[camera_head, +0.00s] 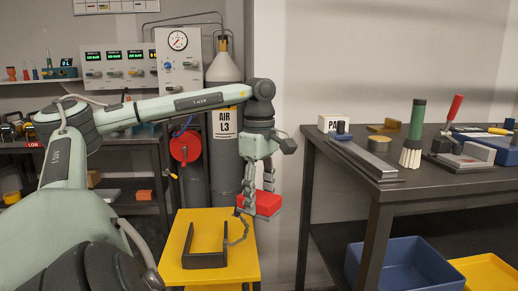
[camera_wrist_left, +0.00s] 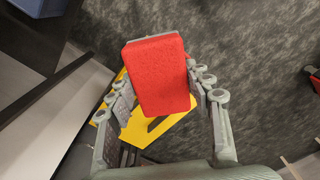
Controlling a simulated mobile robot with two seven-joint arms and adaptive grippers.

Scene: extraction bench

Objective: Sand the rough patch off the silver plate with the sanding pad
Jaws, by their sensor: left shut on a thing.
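My left gripper (camera_head: 265,182) is shut on a red block with a grey underside (camera_head: 259,203), which looks like the sanding pad. It hangs in the air over the right edge of a yellow stand. In the left wrist view the pad's red face (camera_wrist_left: 158,75) fills the space between the fingers. A flat silver plate (camera_head: 460,163) lies on the dark bench at the right, beside a red-handled clamp (camera_head: 450,112). The rough patch is too small to make out. My right gripper is not in view.
The yellow stand (camera_head: 246,276) carries a black U-shaped holder (camera_head: 204,261). On the dark bench (camera_head: 400,190) are a long metal bar (camera_head: 365,161), a green-handled brush (camera_head: 415,125) and a grey block (camera_head: 479,151). A blue bin (camera_head: 405,265) sits below. A gas cylinder (camera_head: 225,150) stands behind my arm.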

